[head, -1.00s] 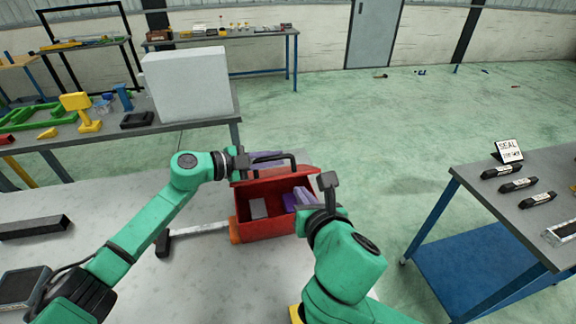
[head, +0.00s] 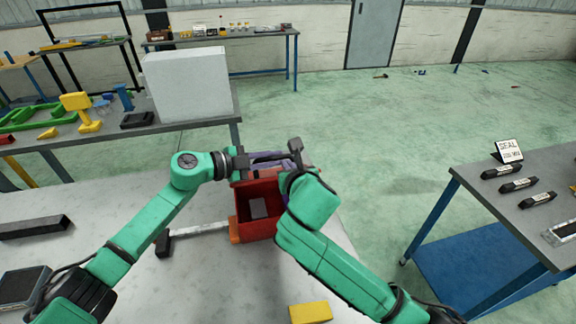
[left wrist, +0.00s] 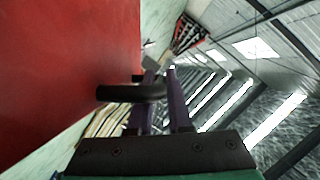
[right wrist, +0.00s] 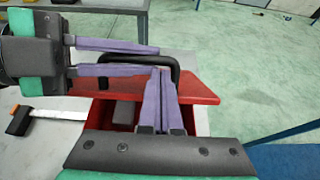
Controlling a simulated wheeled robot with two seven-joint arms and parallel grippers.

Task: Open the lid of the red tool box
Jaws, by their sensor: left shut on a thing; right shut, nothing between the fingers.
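The red tool box (head: 258,230) stands on the light table in the head view, its lid raised at the back and a grey block (head: 258,207) visible inside. The raised red lid (right wrist: 203,90) carries a black handle (right wrist: 172,66), which also shows in the left wrist view (left wrist: 125,93). My left gripper (head: 270,157) is shut on this handle. My right gripper (right wrist: 160,76) is shut and empty over the box opening, its fingertips close to the lid and handle; contact is unclear. My right arm hides the box's right side in the head view.
A hammer (head: 195,231) lies left of the box. A yellow block (head: 310,312) lies at the table's front. A black bar (head: 32,226) lies far left. A side table (head: 510,215) with black parts stands right, with open floor between.

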